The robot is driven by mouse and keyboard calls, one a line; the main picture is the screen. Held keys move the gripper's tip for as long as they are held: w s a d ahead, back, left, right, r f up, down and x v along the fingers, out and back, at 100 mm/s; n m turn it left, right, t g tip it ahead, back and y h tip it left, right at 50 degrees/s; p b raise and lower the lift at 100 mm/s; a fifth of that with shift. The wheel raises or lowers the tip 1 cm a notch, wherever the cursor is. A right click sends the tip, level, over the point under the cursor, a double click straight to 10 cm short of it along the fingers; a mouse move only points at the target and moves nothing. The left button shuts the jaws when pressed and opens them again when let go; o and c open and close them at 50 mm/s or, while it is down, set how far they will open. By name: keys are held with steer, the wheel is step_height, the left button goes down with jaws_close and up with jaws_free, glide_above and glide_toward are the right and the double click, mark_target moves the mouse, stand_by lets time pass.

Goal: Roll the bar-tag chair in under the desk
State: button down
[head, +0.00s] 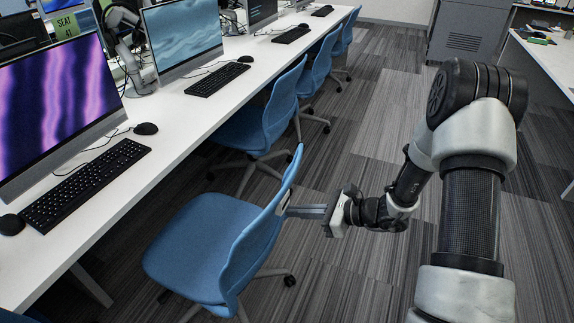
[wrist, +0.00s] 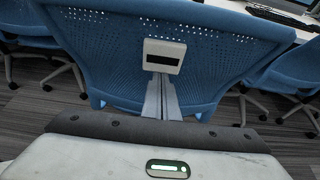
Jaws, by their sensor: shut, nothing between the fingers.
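The bar-tag chair (head: 205,248) is blue and stands nearest me, out from the desk (head: 110,195) with its seat toward it. Its backrest (head: 262,245) faces my arm. In the wrist view a white tag (wrist: 164,56) with a dark bar sits on the back of the chair's backrest (wrist: 215,50). My gripper (head: 290,211) is shut and empty, its fingers pointing at the backrest. In the wrist view the fingertips (wrist: 161,80) are just below the tag, at or very near the backrest; I cannot tell whether they touch.
More blue chairs (head: 262,118) stand along the desk beyond this one. Monitors (head: 55,110), keyboards (head: 85,182) and mice are on the desktop. A grey cabinet (head: 470,35) and another white table (head: 545,60) are at the back right. The striped carpet aisle (head: 375,120) is clear.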

steer(key=shift+w+a+b, duration=0.45)
steer(key=shift+w+a, duration=0.25)
steer(key=shift+a, duration=1.2)
steer(key=shift+w+a+b, duration=0.4)
steer(key=shift+w+a, duration=0.25)
steer(key=shift+a, duration=1.25)
steer(key=shift+w+a+b, duration=0.45)
steer(key=shift+w+a, duration=0.25)
steer(key=shift+a, duration=1.2)
steer(key=w+a+b, duration=0.3)
steer(key=w+a, duration=0.1)
steer(key=a, duration=0.7)
steer(key=shift+a, duration=0.1)
steer(key=w+a, duration=0.4)
steer(key=a, duration=0.7)
steer(key=shift+a+b, duration=0.15)
steer(key=shift+b, duration=0.3)
steer(key=shift+w, duration=0.1)
